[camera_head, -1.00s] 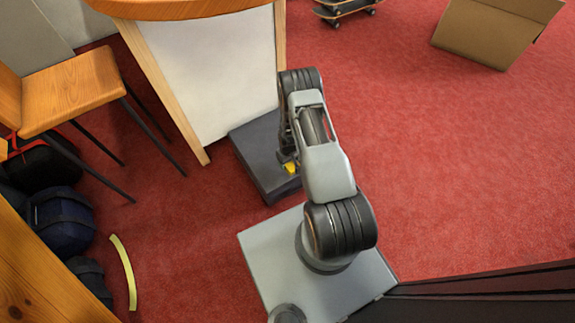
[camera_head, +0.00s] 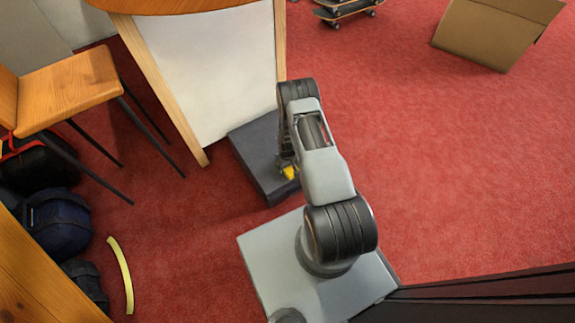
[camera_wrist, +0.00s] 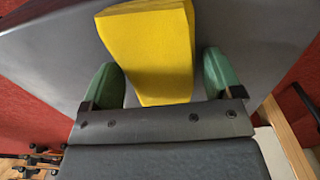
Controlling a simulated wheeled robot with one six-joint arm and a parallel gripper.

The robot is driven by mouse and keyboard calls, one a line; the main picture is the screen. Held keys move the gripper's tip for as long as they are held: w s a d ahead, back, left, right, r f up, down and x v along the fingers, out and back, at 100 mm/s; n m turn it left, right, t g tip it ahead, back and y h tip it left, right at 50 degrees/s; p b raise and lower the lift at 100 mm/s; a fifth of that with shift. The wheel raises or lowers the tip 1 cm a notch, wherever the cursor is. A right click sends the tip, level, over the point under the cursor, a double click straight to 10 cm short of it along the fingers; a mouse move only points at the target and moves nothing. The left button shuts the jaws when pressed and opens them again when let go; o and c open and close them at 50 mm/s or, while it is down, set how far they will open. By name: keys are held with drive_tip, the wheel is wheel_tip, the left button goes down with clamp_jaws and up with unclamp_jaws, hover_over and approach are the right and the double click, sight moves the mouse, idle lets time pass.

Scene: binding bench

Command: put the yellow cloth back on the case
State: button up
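The yellow cloth (camera_wrist: 155,45) shows in the wrist view as a folded block against the dark grey top of the case (camera_wrist: 255,30). My gripper (camera_wrist: 162,62) has its green fingers apart, one on each side of the cloth. A narrow gap shows between each finger and the cloth, so it is open around it. In the head view the dark case (camera_head: 259,158) lies on the red carpet. A small part of the cloth (camera_head: 289,173) shows near its right front edge. My arm hides the fingers and the rest of the cloth there.
A white panel with wooden edges (camera_head: 208,75) stands right behind the case. A wooden chair (camera_head: 70,88) and dark bags (camera_head: 60,222) are at left, with a yellow strip (camera_head: 122,275) on the floor. A cardboard box (camera_head: 495,35) and skateboards (camera_head: 345,10) lie farther back. The carpet at right is clear.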

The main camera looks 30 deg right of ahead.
drive_tip(key=shift+o, duration=0.9)
drive_tip(key=s+a+r+t+p, duration=0.1)
drive_tip(key=a+r+p, duration=0.1)
drive_tip(key=r, duration=1.8)
drive_tip(key=a+r+p, duration=0.2)
drive_tip(key=a+r, duration=0.1)
drive_tip(key=r, duration=1.7)
drive_tip(key=s+a+r+m+t, duration=0.1)
drive_tip(key=s+a+r, duration=0.3)
drive_tip(key=s+r, duration=0.8)
drive_tip(key=s, duration=0.3)
drive_tip(key=shift+a+r+t, duration=0.2)
drive_tip(key=shift+r+t, duration=0.2)
